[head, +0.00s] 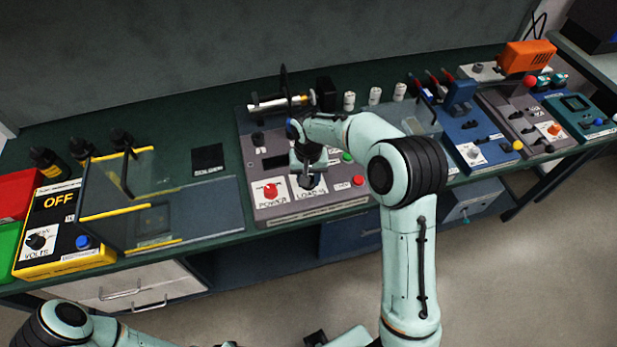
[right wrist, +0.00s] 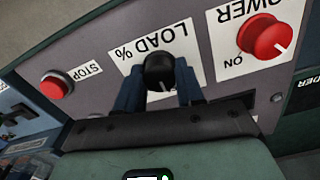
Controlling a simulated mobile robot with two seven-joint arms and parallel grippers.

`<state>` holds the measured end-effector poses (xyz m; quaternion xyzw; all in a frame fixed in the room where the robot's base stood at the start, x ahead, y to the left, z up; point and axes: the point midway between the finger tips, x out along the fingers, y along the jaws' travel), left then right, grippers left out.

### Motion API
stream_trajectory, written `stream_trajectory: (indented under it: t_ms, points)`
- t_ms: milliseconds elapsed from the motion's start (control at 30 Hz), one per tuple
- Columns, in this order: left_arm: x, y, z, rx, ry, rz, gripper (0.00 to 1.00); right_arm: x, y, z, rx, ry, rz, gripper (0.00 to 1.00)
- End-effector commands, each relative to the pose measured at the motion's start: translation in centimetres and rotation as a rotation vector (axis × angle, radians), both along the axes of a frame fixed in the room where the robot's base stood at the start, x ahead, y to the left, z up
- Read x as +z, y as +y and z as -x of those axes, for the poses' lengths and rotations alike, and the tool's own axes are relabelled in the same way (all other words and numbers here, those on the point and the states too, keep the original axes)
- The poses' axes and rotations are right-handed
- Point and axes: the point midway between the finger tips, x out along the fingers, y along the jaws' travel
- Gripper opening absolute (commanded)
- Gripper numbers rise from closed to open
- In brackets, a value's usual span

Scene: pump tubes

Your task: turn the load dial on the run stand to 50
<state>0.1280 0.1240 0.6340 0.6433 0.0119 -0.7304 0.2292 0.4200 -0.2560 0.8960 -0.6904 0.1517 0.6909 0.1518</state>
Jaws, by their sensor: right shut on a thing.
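The load dial is a black knob (right wrist: 158,70) on a white "LOAD %" label (right wrist: 150,42) on the front of the grey run stand (head: 262,213). In the right wrist view the label appears upside down. My right gripper (right wrist: 160,88) is shut on the dial, with one blue-grey finger on each side of it. In the head view my right gripper (head: 308,178) reaches down to the stand's front panel, and wrist and fingers cover most of the dial. The dial's scale numbers cannot be read. Only part of my left arm shows at the bottom left; its gripper is out of view.
The red power knob (right wrist: 265,38) sits beside the dial, as does the red stop button (right wrist: 56,86). A green button (head: 347,157) is further up the panel. A yellow-edged clear guard (head: 150,205) and the yellow "OFF" volts unit (head: 60,225) stand to the left.

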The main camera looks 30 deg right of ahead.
Motion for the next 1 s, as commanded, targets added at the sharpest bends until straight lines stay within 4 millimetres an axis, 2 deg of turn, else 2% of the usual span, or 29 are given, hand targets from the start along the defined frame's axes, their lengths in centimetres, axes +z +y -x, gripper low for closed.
stream_trajectory:
  t_ms: [300,333,400,767,867,1000]
  points:
    - [0.0,0.0,0.0,0.0,0.0,0.0,0.43,0.2,0.0,-0.1,-0.001,-0.004,0.001,0.07]
    - [0.0,0.0,0.0,0.0,0.0,0.0,0.43,0.2,0.0,-0.1,-0.001,-0.004,0.001,0.44]
    - [0.0,0.0,0.0,0.0,0.0,0.0,0.43,0.2,0.0,-0.1,0.0,-0.004,0.001,0.63]
    - [0.1,0.0,0.0,0.0,0.0,0.0,0.43,0.5,0.0,-0.1,0.0,-0.003,0.0,0.63]
    - [0.2,0.0,-0.1,0.0,-0.001,0.0,0.43,1.7,0.0,-0.1,0.0,-0.006,0.001,0.63]
    - [0.5,0.0,-0.3,0.0,-0.003,0.0,0.43,4.7,0.0,-0.2,0.001,-0.009,0.0,0.63]
